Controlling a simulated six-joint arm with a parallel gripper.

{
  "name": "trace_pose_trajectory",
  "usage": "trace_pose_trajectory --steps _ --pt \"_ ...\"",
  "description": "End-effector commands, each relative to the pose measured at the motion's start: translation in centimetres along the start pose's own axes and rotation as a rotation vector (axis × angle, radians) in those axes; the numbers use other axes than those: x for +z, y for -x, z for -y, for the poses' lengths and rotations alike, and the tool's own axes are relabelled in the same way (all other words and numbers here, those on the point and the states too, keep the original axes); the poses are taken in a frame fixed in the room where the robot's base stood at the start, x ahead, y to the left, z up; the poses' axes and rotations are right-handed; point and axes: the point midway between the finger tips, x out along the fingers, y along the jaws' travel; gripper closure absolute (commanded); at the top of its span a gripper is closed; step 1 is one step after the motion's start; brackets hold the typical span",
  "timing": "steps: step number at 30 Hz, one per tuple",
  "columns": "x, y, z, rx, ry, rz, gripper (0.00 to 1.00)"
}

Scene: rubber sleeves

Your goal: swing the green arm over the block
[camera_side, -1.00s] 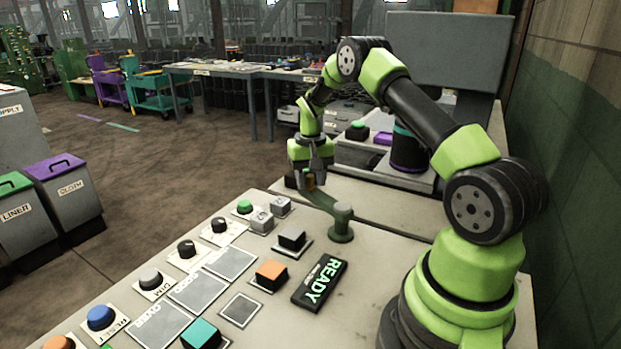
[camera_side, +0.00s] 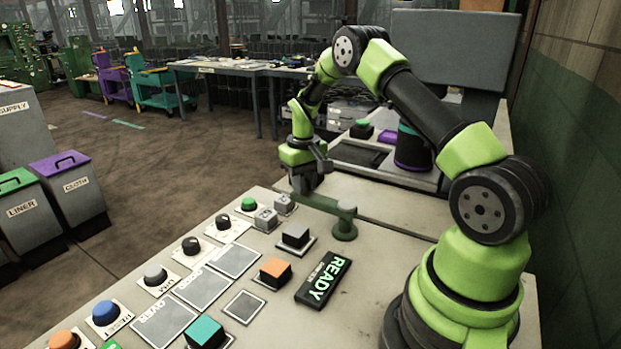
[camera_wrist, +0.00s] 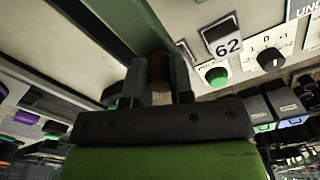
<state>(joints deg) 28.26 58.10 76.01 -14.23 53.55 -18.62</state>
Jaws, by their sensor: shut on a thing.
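The green arm (camera_side: 322,204) is a flat bar on a round pivot post (camera_side: 345,222) near the panel's back edge. It points left and away from the post. My gripper (camera_side: 306,188) is at its far end. In the wrist view, my gripper (camera_wrist: 158,85) is shut on a brownish upright handle (camera_wrist: 159,66) between its two dark fingers, with the bar (camera_wrist: 110,18) beyond. In the side view the fingers hide the handle. A dark grey block (camera_side: 296,236) sits on a pale plate left of and nearer than the post, apart from the bar. An orange block (camera_side: 275,270) sits nearer the front.
Two small grey blocks (camera_side: 266,219) and a green button (camera_side: 249,204) stand left of the bar. A READY sign (camera_side: 323,278), a teal block (camera_side: 205,332) and dark knobs (camera_side: 191,246) are nearer.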

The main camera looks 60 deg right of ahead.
Motion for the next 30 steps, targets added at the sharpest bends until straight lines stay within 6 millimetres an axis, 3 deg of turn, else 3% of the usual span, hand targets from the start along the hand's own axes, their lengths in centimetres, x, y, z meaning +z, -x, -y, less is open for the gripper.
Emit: trace_pose_trajectory --steps 15,30 --pt "3.2 0.1 4.2 -0.001 0.487 0.0 1.0" --pt "6.1 0.1 5.9 0.0 0.818 -0.003 1.0"
